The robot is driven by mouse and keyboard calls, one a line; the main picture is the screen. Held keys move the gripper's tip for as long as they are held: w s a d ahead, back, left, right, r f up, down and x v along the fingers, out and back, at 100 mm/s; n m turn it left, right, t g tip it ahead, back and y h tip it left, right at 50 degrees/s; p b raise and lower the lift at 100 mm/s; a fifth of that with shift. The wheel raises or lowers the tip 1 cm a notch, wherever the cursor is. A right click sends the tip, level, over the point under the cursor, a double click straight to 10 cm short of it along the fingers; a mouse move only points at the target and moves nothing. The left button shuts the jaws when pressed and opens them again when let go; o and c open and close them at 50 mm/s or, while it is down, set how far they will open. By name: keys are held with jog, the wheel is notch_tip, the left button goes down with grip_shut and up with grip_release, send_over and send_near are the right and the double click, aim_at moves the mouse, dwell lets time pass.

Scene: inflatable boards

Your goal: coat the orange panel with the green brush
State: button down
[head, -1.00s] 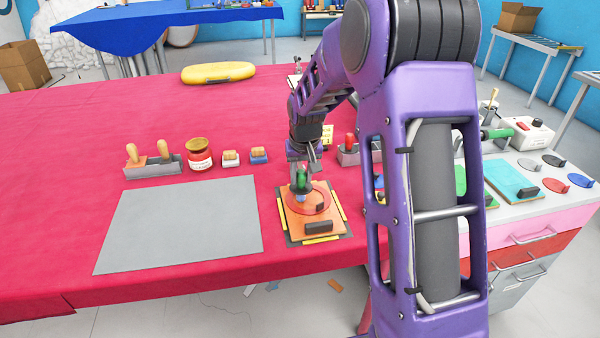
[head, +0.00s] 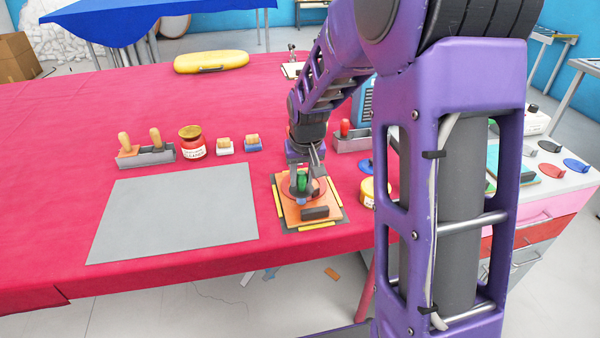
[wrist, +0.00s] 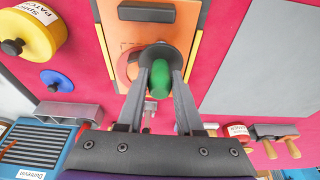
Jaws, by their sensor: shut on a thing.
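My gripper (wrist: 159,95) is shut on the green brush (wrist: 161,84), holding its green handle between the two fingers. In the head view the green brush (head: 302,181) is upright over the orange panel (head: 293,212). The orange panel also shows in the wrist view (wrist: 124,36), with a dark block handle on it. A red round patch lies on the panel around the brush.
A grey sheet (head: 175,215) lies left of the panel. Behind it are a holder with wooden-handled tools (head: 147,154), a red-labelled jar (head: 193,143) and two small blocks. A yellow tin (head: 368,192) and a holder with a red handle (head: 350,141) stand to the right.

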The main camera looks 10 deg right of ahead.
jog(key=shift+s+f, duration=0.15)
jog(key=shift+s, duration=0.2)
jog(key=shift+d, duration=0.7)
jog(key=shift+w+r+p, duration=0.15)
jog(key=shift+w+p, duration=0.15)
jog(key=shift+w, duration=0.7)
jog(key=shift+w+r+p, duration=0.1)
jog(key=shift+w+p, duration=0.2)
jog(key=shift+w, duration=0.7)
jog(key=shift+w+f+p, duration=0.2)
jog(key=shift+w+p, duration=0.35)
jog(key=shift+w, duration=2.4)
jog(key=shift+d, duration=0.45)
jog(key=shift+s+d+f, duration=0.1)
jog(key=shift+s+d, duration=0.05)
jog(key=shift+d, duration=0.1)
jog(key=shift+s+b, duration=1.2)
jog(key=shift+s, duration=3.5)
jog(key=shift+d, duration=0.65)
jog(key=shift+w+p, duration=1.1)
jog(key=shift+w, duration=3.75)
